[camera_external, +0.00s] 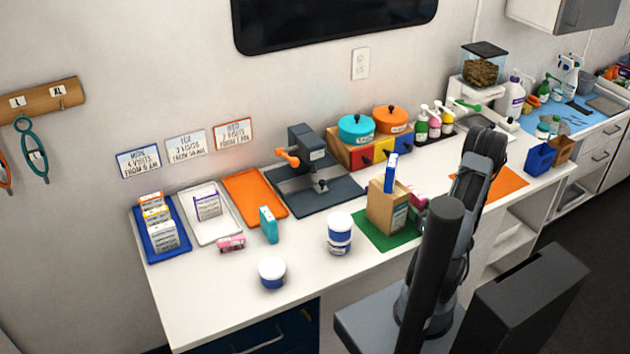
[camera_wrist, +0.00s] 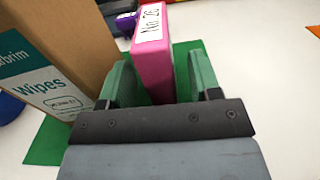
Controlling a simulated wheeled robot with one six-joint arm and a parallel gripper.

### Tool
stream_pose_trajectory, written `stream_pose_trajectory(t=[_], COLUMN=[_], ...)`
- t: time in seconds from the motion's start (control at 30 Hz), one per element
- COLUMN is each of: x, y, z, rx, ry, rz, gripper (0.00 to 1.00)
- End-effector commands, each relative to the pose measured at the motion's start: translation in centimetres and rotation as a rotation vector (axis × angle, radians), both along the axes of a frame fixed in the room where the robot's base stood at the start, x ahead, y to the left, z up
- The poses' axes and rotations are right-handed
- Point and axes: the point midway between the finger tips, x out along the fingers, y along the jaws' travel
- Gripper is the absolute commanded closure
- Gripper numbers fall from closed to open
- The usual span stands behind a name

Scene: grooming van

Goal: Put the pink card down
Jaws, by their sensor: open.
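A pink card (camera_wrist: 153,55) with a white "No. 26" label stands upright between the two green fingers of my gripper (camera_wrist: 162,85) in the wrist view. My gripper is open around it; a gap shows at the right finger, and I cannot tell whether the left finger touches it. Below the card is a green mat (camera_wrist: 45,143). In the external view a bit of pink, probably the same card (camera_external: 418,194), shows at the right of the brown wipes box, partly covered by my arm. The card's lower end is hidden by my gripper.
The brown wipes box (camera_external: 388,208) stands close to the left of my gripper on the green mat (camera_external: 372,238). White and blue tubs (camera_external: 340,232) and a small pink pack (camera_external: 231,244) lie further left. An orange mat (camera_external: 508,184) lies to the right.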

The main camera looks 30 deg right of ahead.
Motion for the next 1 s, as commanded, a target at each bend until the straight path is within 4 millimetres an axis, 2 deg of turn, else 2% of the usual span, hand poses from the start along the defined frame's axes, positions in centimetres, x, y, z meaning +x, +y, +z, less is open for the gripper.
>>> stream_pose_trajectory(t=[0.1,0.2,0.53,1.0], x=[1.6,2.5,2.9,2.9], y=[0.1,0.0,0.0,0.0], z=[0.1,0.1,0.0,0.0], rx=[-0.001,-0.001,0.0,0.0], ry=[0.001,0.0,0.0,0.0], rz=[0.004,0.002,0.0,0.0], gripper=[0.43,0.43,0.43,0.88])
